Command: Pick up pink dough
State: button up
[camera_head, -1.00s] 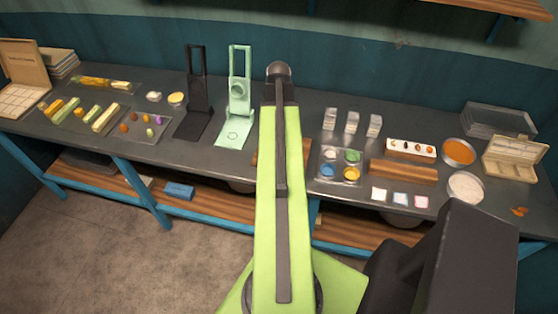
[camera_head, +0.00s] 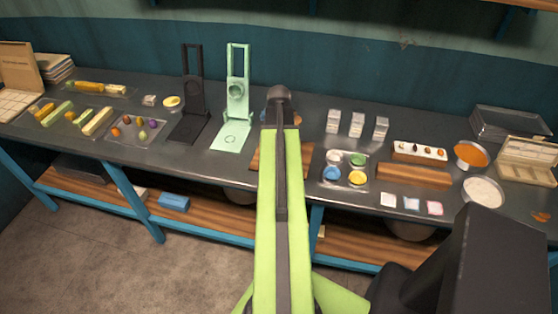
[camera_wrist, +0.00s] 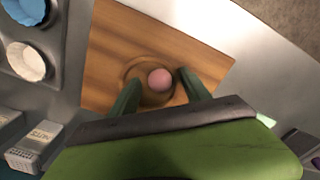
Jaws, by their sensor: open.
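The pink dough (camera_wrist: 160,79) is a small round ball on a wooden board (camera_wrist: 105,50) in the wrist view. It lies in or over a round dark ring mark on the board. My gripper (camera_wrist: 159,85) is open, with one green finger to the left of the dough and one to the right. The dough shows between the fingertips with a gap on both sides. In the head view my arm hides the dough, and only the edges of the wooden board (camera_head: 265,163) show beside the arm.
A tray of coloured cups (camera_head: 345,172) stands right of the board; a blue cup (camera_wrist: 24,12) and a pale cup (camera_wrist: 25,62) show in the wrist view. White boxes (camera_head: 357,125) stand behind. A green stand (camera_head: 236,100) and a black stand (camera_head: 193,95) rise on the left.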

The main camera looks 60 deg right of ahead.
jog(key=shift+r, duration=0.1)
jog(key=shift+c, duration=0.4)
grip_shut()
